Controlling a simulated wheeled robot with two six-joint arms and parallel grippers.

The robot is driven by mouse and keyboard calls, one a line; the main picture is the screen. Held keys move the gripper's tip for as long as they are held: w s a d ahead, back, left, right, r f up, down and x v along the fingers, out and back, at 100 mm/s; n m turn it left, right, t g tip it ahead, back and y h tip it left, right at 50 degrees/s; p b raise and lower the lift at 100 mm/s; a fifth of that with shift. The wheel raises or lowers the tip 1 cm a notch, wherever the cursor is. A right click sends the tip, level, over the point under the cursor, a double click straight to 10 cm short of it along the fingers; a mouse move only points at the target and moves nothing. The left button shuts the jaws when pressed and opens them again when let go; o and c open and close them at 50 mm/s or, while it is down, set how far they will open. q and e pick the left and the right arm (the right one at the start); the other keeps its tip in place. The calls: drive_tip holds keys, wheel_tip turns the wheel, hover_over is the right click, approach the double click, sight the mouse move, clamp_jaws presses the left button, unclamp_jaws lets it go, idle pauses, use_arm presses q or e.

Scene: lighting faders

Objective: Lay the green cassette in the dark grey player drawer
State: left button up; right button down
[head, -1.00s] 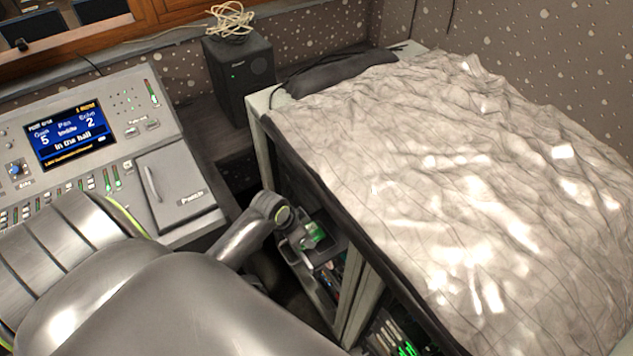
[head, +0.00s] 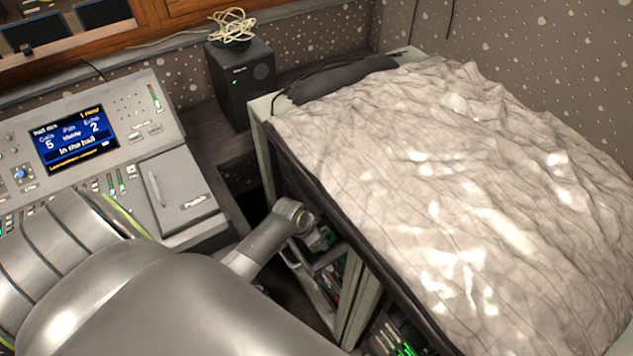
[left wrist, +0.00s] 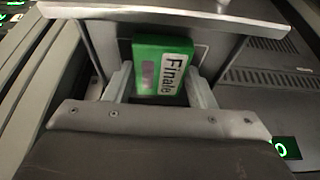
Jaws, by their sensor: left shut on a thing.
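The green cassette (left wrist: 163,66), with a white label reading "Finale", sits between the fingers of my left gripper (left wrist: 160,84) in the left wrist view. The gripper is shut on it. In the head view my left wrist reaches down beside the shelf unit under the cloth, and it hides most of the gripper and cassette. A grey recess with a pale front edge (left wrist: 170,12) lies behind the cassette in the left wrist view; I cannot tell whether this is the player drawer, or whether the cassette touches it. My right gripper is not in view.
A wrinkled pale cloth (head: 460,190) covers the unit's top. A mixing console (head: 90,130) with a lit screen stands at the left. A black speaker (head: 240,85) with a coiled cable stands at the back. The gap between console and unit is narrow.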

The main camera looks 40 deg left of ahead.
use_arm(q)
drive_tip(key=shift+f, duration=0.15)
drive_tip(key=o, duration=1.1)
drive_tip(key=shift+v, duration=6.15)
